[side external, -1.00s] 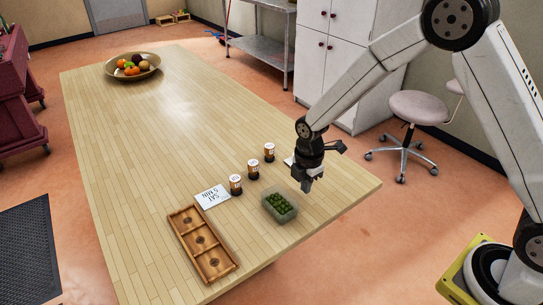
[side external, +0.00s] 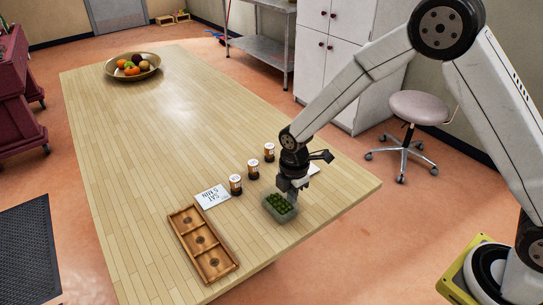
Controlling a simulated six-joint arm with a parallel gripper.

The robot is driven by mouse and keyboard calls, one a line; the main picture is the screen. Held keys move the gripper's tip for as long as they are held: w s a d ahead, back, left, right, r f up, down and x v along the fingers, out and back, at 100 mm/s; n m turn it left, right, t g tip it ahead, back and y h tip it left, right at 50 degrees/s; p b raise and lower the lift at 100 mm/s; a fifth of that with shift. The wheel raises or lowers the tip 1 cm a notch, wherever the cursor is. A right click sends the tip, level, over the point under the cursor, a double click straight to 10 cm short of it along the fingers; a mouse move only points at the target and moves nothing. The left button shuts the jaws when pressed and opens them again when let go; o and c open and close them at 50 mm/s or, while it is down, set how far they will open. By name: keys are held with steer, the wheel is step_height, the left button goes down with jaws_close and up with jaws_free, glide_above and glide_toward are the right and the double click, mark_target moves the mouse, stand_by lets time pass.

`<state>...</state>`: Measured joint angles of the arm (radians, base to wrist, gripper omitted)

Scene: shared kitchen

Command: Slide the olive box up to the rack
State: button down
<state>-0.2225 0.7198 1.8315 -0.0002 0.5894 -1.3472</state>
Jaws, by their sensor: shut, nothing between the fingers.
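The olive box (side external: 279,208) is a small clear tub of green olives on the table near its front edge. The wooden rack (side external: 203,244) lies to its left, with three compartments and a round mark in each. A stretch of bare table separates the box from the rack. My gripper (side external: 293,195) is shut and empty, pointing down at the upper right side of the box. Its fingertips are at or very near the box wall; I cannot tell whether they touch. They hide part of the box's far right corner.
Three brown jars with white lids (side external: 236,184) stand in a slanting row behind the box. A white card with print (side external: 212,196) lies between the rack and the nearest jar. Another white piece partly shows behind my gripper. A fruit bowl (side external: 132,67) is far off.

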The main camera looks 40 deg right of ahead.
mark_target(257, 224)
steer(key=a, duration=1.2)
steer(key=shift+d, duration=0.7)
steer(key=d, duration=0.2)
steer(key=shift+d+r, duration=0.3)
steer(key=shift+r, duration=0.05)
step_height(257, 224, up, 9)
steer(key=shift+r, duration=0.2)
steer(key=shift+d, duration=0.1)
